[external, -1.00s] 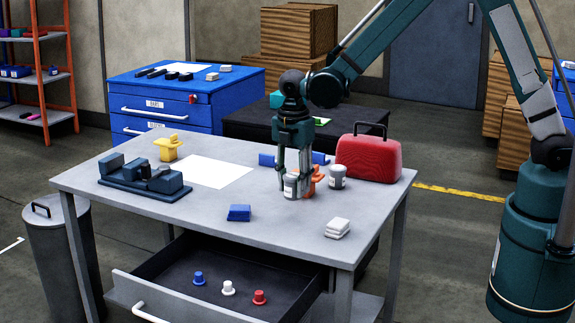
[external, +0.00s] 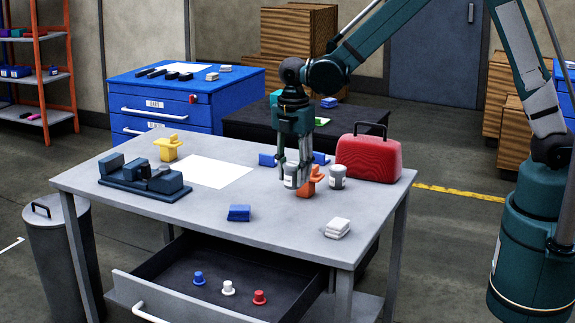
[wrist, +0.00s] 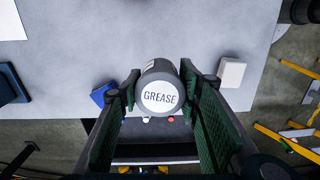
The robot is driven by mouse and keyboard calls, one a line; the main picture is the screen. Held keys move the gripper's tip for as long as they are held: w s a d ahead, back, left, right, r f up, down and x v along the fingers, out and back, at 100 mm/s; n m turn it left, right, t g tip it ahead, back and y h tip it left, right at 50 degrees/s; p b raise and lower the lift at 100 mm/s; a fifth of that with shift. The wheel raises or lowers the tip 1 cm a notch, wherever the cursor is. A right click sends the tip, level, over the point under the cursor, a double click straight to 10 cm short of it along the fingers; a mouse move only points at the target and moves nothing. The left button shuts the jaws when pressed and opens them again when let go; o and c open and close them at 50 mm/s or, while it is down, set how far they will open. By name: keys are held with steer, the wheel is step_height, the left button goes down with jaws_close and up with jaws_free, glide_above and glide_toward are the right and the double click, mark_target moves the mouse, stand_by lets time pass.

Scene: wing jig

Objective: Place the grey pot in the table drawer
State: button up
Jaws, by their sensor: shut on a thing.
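My gripper (external: 292,176) is shut on a grey pot (external: 291,172) and holds it a little above the table top. In the wrist view the pot's lid (wrist: 159,96) reads GREASE and sits between the two green fingers. A second, similar grey pot (external: 337,176) stands on the table beside the red case. The table drawer (external: 190,270) is pulled open at the front of the table. Inside it are a blue, a white (external: 228,288) and a red peg-like piece, with bare floor behind them.
An orange piece (external: 310,182) stands right beside the held pot. The red case (external: 368,158) is at the table's right. A blue block stack (external: 239,213) and a white stack (external: 337,228) lie near the front edge. A dark vise-like tool (external: 143,180) sits at left.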

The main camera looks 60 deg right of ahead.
steer(key=w+a+f+n, duration=0.1)
steer(key=w+a+f, duration=0.3)
steer(key=a, duration=0.9)
steer(key=w+a+f, duration=0.4)
steer(key=w+a, duration=0.2)
steer(key=a, duration=0.7)
steer(key=w+a+f+n, duration=0.1)
steer(key=w+a+f, duration=0.4)
steer(key=a, duration=0.8)
steer(key=shift+n, duration=0.3)
steer(key=shift+a, duration=0.1)
steer(key=shift+f, duration=0.15)
steer(key=shift+f, duration=3.05)
steer(key=shift+f, duration=0.15)
